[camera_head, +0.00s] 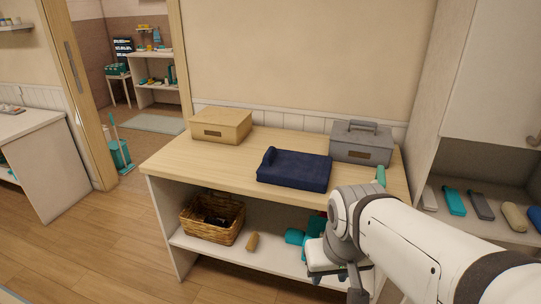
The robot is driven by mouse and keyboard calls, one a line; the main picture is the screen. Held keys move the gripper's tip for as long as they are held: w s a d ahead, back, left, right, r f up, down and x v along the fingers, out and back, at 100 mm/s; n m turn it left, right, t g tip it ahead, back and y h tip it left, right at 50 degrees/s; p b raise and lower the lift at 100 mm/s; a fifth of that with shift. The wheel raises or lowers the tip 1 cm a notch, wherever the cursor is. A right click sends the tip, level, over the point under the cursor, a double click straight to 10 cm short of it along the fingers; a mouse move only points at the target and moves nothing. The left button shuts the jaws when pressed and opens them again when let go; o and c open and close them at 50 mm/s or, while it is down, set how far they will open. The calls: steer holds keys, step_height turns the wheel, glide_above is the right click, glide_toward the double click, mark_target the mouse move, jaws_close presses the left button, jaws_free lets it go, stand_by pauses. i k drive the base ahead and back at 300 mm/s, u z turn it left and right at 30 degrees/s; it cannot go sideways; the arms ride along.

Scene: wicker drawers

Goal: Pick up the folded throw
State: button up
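A dark blue folded throw (294,170) lies on the light wooden top of the cabinet (218,165), near its front edge. A raised fold runs along its left end. My gripper (345,287) is at the lower right, in front of the cabinet and below its top, apart from the throw. Its fingers are small and partly hidden by my arm, so I cannot tell whether it is open or shut.
A tan box (221,127) stands back left of the throw and a grey handled box (361,146) back right. A wicker basket (211,219), a small wooden piece (252,242) and teal items (296,236) are on the lower shelf. The top's left front is clear.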

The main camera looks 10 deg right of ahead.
mark_target(285, 168)
steer(key=z, duration=0.15)
steer(key=i, duration=0.9)
steer(key=u, duration=0.1)
steer(key=k, duration=1.2)
steer(key=u, duration=0.5)
steer(key=i, duration=1.7)
steer(key=z, duration=0.6)
